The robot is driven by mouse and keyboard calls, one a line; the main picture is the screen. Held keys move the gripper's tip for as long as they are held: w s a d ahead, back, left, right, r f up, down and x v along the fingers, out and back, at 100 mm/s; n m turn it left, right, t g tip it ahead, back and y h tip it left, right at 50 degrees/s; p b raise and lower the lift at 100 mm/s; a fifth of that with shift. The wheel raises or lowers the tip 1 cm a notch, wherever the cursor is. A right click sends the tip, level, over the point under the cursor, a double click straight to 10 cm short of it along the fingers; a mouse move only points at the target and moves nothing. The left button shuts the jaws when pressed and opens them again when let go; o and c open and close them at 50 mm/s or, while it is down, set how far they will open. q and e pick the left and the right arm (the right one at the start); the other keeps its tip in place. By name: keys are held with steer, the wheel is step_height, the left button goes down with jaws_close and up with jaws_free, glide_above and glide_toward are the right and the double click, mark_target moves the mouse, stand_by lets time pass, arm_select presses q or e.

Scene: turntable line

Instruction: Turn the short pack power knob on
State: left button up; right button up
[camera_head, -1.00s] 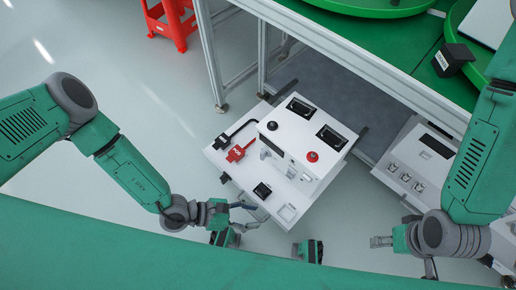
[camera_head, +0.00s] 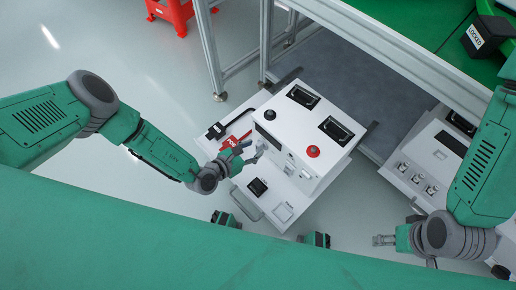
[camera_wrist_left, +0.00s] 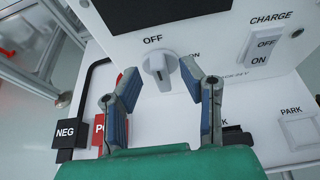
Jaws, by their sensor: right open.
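A white pack (camera_head: 300,140) stands on a white cart with its knob side facing my left arm. In the left wrist view its white power knob (camera_wrist_left: 158,68) sits below a dark screen, between the labels OFF and ON. Its raised bar is near upright, its top towards OFF. My left gripper (camera_head: 246,150) is at this face; in the left wrist view its two blue-grey fingers (camera_wrist_left: 159,78) are apart on either side of the knob's lower part. I cannot tell whether they touch it. My right gripper (camera_head: 383,240) is open and empty, well to the right.
Beside the knob are a CHARGE switch (camera_wrist_left: 264,47) and a PARK pad (camera_wrist_left: 298,130). Black NEG (camera_wrist_left: 67,133) and red connectors (camera_head: 228,142) lie left of it. A second pack with switches (camera_head: 430,160) stands right. The green-topped table (camera_head: 410,40) is behind.

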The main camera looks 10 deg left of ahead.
mark_target(260, 147)
arm_select(q)
steer(key=shift+b+x, duration=0.4)
steer(key=shift+x, duration=0.6)
steer(key=shift+w+f, duration=0.1)
steer(key=shift+w, duration=0.15)
steer(key=shift+d, duration=0.1)
jaws_close()
